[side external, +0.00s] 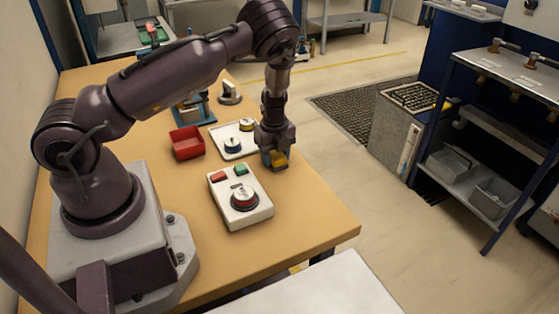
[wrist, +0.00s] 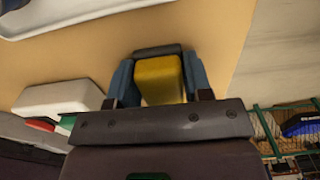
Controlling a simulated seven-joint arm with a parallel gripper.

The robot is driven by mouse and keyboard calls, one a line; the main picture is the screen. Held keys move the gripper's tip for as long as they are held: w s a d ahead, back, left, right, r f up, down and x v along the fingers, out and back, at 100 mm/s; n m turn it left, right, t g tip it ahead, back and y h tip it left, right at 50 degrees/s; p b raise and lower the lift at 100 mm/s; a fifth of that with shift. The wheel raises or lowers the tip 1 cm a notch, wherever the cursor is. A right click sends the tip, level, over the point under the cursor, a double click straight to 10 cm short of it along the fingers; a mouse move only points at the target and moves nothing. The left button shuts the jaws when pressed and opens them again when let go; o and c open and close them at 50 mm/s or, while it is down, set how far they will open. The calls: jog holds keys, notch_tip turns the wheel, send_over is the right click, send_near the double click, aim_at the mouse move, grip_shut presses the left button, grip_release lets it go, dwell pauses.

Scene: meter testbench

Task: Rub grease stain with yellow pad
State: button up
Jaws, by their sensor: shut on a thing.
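My gripper (side external: 274,165) is shut on the yellow pad (side external: 280,158) near the right edge of the wooden table (side external: 310,220). In the wrist view the yellow pad (wrist: 160,78) sits between the two blue-grey fingers, with a dark strip along its far side. I cannot tell whether the pad touches the table. No grease stain can be made out in either view; it may be hidden under the pad or gripper.
A white box (side external: 253,210) with a red knob and red and green buttons stands in front of my gripper. A white tray (side external: 226,153) with round parts lies just left of it. A red bin (side external: 187,143) stands further left. The table's front right is bare.

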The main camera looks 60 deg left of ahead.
aim_at(288, 179)
jog(key=shift+d, duration=3.5)
jog(key=shift+d+r, duration=0.15)
notch_tip(288, 179, up, 8)
